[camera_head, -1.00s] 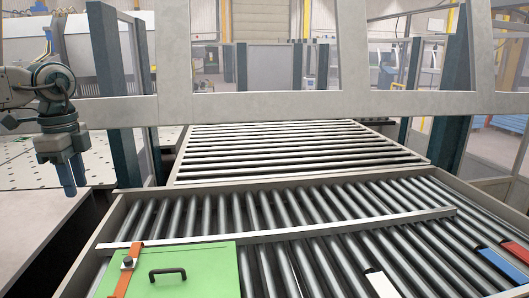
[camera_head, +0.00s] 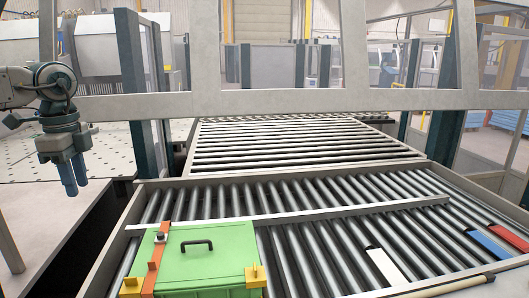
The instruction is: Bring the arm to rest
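My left gripper (camera_head: 73,174) hangs at the left side of the head view, pointing down, at the end of my grey-green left arm. Its two blue-grey fingers show close together with a narrow space between them, and nothing is seen in them. It is left of the roller conveyor and apart from everything. My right gripper is not in the frame.
A green box (camera_head: 206,251) with a black handle (camera_head: 197,244) and an orange strap (camera_head: 156,262) sits on the roller conveyor (camera_head: 330,243). A white bar (camera_head: 386,268), a blue bar (camera_head: 485,243) and a red bar (camera_head: 508,240) lie at right. A grey frame (camera_head: 300,101) crosses behind.

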